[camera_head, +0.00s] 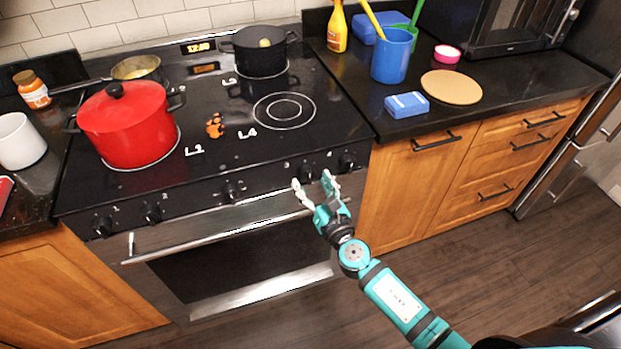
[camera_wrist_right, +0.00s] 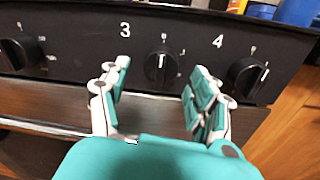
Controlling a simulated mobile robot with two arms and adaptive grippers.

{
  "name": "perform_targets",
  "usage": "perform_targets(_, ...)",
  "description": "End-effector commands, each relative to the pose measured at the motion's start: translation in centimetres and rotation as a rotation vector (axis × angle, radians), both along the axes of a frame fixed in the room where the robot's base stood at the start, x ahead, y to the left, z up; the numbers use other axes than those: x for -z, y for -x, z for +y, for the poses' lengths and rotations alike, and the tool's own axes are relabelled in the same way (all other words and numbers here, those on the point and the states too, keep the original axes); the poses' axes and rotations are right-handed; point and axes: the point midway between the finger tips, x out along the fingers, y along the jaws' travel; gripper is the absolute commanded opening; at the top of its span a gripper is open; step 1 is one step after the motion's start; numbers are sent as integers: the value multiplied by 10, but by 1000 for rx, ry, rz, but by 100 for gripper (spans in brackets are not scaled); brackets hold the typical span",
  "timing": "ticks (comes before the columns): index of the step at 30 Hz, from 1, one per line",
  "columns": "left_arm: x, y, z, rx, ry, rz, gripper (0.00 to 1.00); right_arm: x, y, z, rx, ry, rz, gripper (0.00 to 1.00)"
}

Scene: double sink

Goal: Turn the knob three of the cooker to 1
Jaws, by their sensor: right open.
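Knob three (camera_head: 306,172) is a black round knob on the cooker's front panel, to the right of the printed 3. In the right wrist view the knob (camera_wrist_right: 161,70) lies between the two fingertips, its white pointer line about upright. My right gripper (camera_head: 312,181) is open, facing the panel just in front of this knob. In the wrist view its white and teal fingers (camera_wrist_right: 157,78) stand on either side of the knob, with gaps visible. Contact is not seen. The cooker (camera_head: 225,150) is black with a glass top. My left gripper is not in view.
Knob four (camera_wrist_right: 247,76) is close by the right finger. A centre knob (camera_head: 232,190) is to the left, and an oven handle bar (camera_head: 220,224) runs below. A red pot (camera_head: 130,125) and a black pot (camera_head: 258,55) stand on the hob.

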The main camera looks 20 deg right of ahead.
Motion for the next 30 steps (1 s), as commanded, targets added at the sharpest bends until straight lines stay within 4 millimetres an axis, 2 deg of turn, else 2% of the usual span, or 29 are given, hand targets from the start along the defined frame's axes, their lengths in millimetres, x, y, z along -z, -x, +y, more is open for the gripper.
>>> perform_targets(5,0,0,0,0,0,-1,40,0,-13,1,0,0,0,63)
perform_targets(14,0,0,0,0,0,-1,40,0,-14,1,0,-1,0,62)
perform_targets(26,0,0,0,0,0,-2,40,0,-14,1,0,-1,0,10)
perform_targets(30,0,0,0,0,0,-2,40,0,-14,1,0,-4,0,8)
